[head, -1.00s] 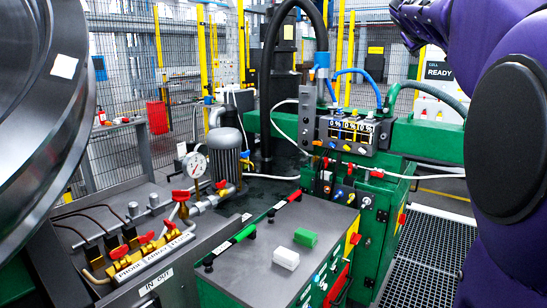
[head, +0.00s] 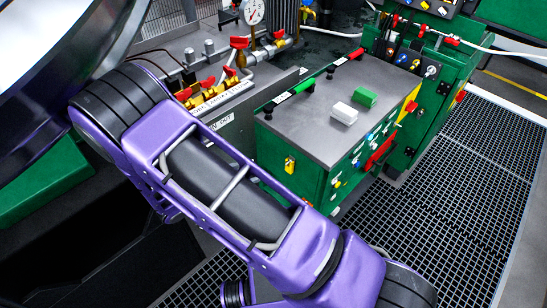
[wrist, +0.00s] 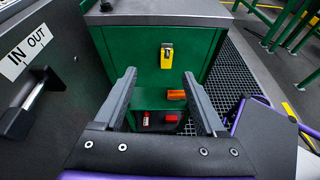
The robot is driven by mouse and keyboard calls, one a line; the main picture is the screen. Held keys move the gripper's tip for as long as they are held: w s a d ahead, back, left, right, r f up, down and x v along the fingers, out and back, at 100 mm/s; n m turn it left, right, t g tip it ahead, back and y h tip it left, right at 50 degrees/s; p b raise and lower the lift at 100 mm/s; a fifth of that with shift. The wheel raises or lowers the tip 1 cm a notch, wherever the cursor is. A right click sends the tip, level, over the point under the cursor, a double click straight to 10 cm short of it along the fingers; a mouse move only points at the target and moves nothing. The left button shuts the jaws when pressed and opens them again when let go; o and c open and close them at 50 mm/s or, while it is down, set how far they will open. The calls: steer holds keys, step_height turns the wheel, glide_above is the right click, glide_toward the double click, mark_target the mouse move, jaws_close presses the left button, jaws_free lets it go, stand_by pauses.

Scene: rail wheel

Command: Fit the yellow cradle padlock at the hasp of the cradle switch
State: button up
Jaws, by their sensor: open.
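A yellow padlock (wrist: 167,55) with a pale upper part hangs on the green side wall of a cabinet in the wrist view. It also shows in the head view (head: 290,163), just above my purple arm. My gripper (wrist: 162,83) is open and empty, its two dark fingers spread wide below the padlock in the picture. The padlock is apart from the fingers and beyond them. I cannot pick out the cradle switch or its hasp with certainty. My gripper's fingers cannot be made out in the head view.
The green cabinet (head: 287,190) has a grey top with a white block (head: 344,114) and a green block (head: 364,97). Below the padlock are an orange block (wrist: 176,95) and red items (wrist: 171,117). An IN OUT panel (wrist: 27,50) is close on the left. Grating (head: 450,200) lies right.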

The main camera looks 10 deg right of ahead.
steer(key=s+f, duration=0.1)
steer(key=f, duration=0.1)
glide_toward(289, 165)
steer(key=w+d, duration=0.2)
steer(key=shift+n, duration=0.4)
steer(key=shift+d+r+x, duration=0.1)
steer(key=shift+x, duration=1.05)
steer(key=shift+d+r+x, duration=0.15)
steer(key=shift+x, duration=1.05)
steer(key=shift+s, duration=0.2)
jaws_close()
